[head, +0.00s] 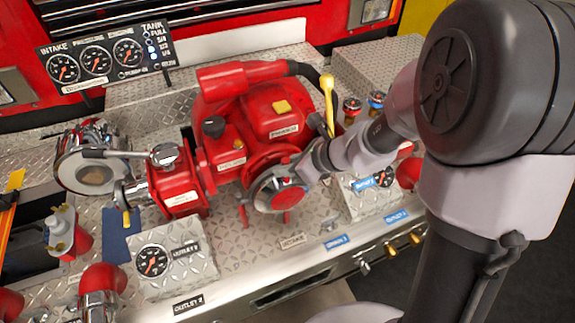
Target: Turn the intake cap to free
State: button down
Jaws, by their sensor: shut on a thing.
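The intake cap (287,200) is a red disc in a silver rim on the front of the red pump (254,115). An "INTAKE" label (292,241) sits on the deck below it. My gripper (296,182) reaches in from the right and is shut on the intake cap at its upper right edge. The fingertips are small here and partly merge with the rim, so the exact grip is hard to see. My gripper and wrist hide part of the cap's upper right side.
A gauge panel (96,64) stands at the back left. A silver-lidded fitting (90,175) and an outlet gauge box (178,268) are on the left. A yellow-handled lever (327,92) rises behind my wrist. Red and blue knobs (352,107) stand nearby.

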jog(key=c, duration=1.3)
grip_release()
jog(key=shift+a, duration=0.2)
jog(key=shift+d, duration=0.1)
jog(key=p+v, duration=0.6)
jog(key=v, duration=1.1)
jog(key=shift+r, duration=0.15)
